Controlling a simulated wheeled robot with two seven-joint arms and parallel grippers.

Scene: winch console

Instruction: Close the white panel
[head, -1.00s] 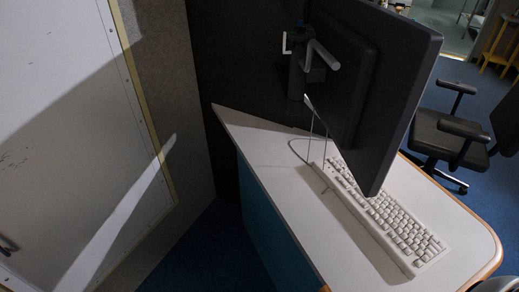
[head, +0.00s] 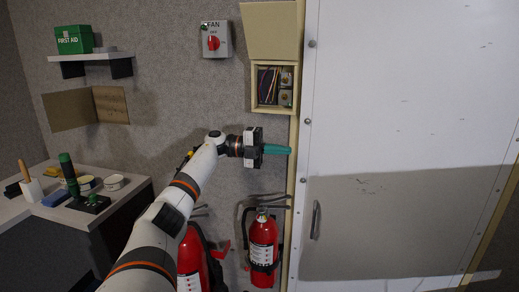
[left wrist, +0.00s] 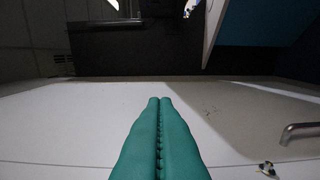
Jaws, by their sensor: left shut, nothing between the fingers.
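A cream-white panel (head: 271,31) stands raised above an open wall box (head: 254,88). Wiring and several small parts show inside the box. My left gripper (head: 290,151) is below the box, its teal fingers together and empty, pointing right past the wooden trim. In the left wrist view the shut fingers (left wrist: 160,100) lie in front of a large pale surface; the raised panel cannot be made out there. My right gripper is not in view.
A large white door (head: 410,110) with a handle (head: 316,220) is at right. A red fire extinguisher (head: 263,247) hangs below my gripper. A fan switch (head: 215,40) and a first aid shelf (head: 95,56) are on the wall at left. A side table (head: 130,188) holds small items.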

